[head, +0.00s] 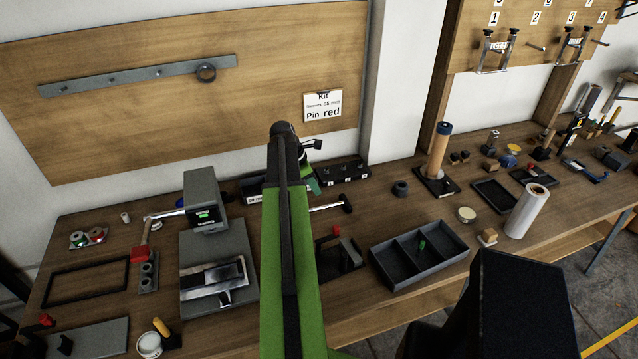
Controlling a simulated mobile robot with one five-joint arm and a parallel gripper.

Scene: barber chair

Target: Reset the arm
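My arm (285,230), green and black, rises from the bottom middle of the head view to a dark joint near the wall. Beyond that joint the rest of the arm is mostly hidden behind the green link. A small dark part (310,146) shows just right of the joint and may belong to my wrist or gripper. I cannot make out the fingertips, whether they are open or shut, or whether they hold anything.
The wooden bench carries a grey press-like device (206,200) on the left and a divided dark tray (395,262) right of my arm. A cylinder on a stand (438,150) and a white roll (527,210) stand further right. The wall board (180,110) is behind.

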